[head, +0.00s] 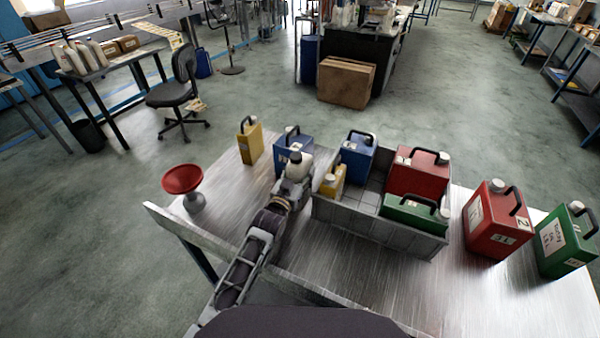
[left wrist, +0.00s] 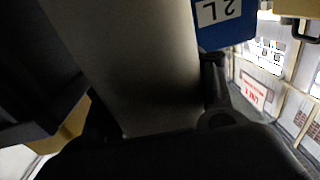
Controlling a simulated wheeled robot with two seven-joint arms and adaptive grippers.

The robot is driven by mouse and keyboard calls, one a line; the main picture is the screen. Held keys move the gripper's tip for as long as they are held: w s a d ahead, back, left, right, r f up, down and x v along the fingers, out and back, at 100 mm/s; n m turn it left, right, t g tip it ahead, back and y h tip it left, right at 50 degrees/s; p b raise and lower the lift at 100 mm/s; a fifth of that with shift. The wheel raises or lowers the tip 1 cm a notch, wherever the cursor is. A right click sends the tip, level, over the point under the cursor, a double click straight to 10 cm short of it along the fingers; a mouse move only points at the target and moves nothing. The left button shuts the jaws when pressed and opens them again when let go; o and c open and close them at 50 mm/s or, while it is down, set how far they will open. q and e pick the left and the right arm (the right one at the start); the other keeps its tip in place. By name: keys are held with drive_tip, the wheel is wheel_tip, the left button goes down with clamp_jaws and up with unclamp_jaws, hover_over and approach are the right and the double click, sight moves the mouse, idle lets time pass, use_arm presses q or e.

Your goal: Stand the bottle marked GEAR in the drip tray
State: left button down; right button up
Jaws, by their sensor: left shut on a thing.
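My left gripper (head: 294,186) is shut on a pale bottle (head: 298,165), whose light top shows above the fingers in the head view. In the left wrist view the bottle (left wrist: 140,60) is a broad plain grey-beige surface between dark fingers. Its label does not show, so I cannot read GEAR on it. The grey drip tray (head: 375,226) is just right of the gripper. It holds a blue can (head: 357,160), a small yellow container (head: 333,182), a red can (head: 416,178) and a green can (head: 411,213). My right gripper is not in view.
A blue can (head: 285,152) stands right behind the held bottle, and a yellow can (head: 250,144) behind left. Another red can (head: 494,225) and a green can (head: 565,243) stand right of the tray. The front table strip is clear.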

use_arm(q)
drive_tip(key=shift+r, duration=0.1)
drive_tip(key=c, duration=0.8)
unclamp_jaws()
drive_tip(key=shift+f, duration=0.2)
drive_tip(key=shift+s+r, duration=0.1)
drive_tip(key=shift+v, duration=5.9)
drive_tip(key=shift+r, duration=0.1)
